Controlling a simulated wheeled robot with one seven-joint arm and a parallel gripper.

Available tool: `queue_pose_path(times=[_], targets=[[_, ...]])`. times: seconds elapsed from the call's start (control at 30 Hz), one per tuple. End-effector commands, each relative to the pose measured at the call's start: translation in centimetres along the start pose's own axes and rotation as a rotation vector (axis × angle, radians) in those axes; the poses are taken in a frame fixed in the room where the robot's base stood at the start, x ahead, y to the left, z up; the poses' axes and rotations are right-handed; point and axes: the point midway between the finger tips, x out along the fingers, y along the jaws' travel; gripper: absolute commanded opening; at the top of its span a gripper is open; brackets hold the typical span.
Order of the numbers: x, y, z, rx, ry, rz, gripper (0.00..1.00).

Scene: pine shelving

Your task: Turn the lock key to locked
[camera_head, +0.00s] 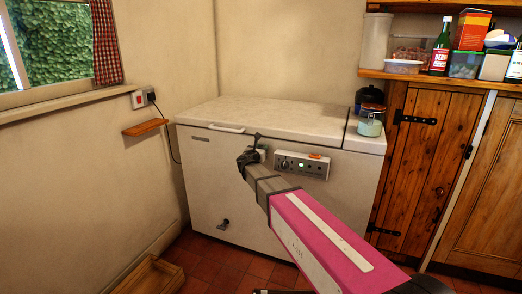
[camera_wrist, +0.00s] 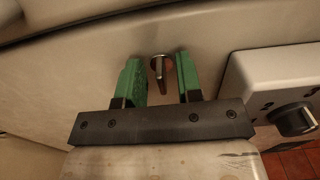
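The lock key (camera_wrist: 158,70) is a small metal key on the freezer's white front, seen in the wrist view. Its bow stands roughly upright, leaning slightly. My gripper (camera_wrist: 160,75) is open, with one green finger on each side of the key and a gap visible on both sides. In the head view my gripper (camera_head: 251,154) is at the upper front of the white chest freezer (camera_head: 230,185), left of the control panel, and the key cannot be made out there. The freezer lid (camera_head: 275,113) is closed.
The control panel (camera_head: 302,164) with a dark knob (camera_wrist: 293,119) is close on the right of my gripper. Jars (camera_head: 370,120) stand on the freezer's right end. A small wooden wall shelf (camera_head: 145,127) is at left, and a wooden crate (camera_head: 150,277) is on the floor.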

Motion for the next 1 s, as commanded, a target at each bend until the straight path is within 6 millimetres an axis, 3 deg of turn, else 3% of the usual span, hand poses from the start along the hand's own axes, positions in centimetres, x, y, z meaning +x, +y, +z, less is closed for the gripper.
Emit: queue_pose_path(times=[0.13,0.23,0.67,1.0], targets=[[-0.02,-0.02,0.01,0.0,0.0,0.0,0.33],[-0.02,-0.02,0.01,0.0,0.0,0.0,0.0],[-0.04,-0.05,0.0,0.039,0.0,-0.001,0.0],[-0.04,-0.22,-0.02,0.261,0.0,0.0,0.0]])
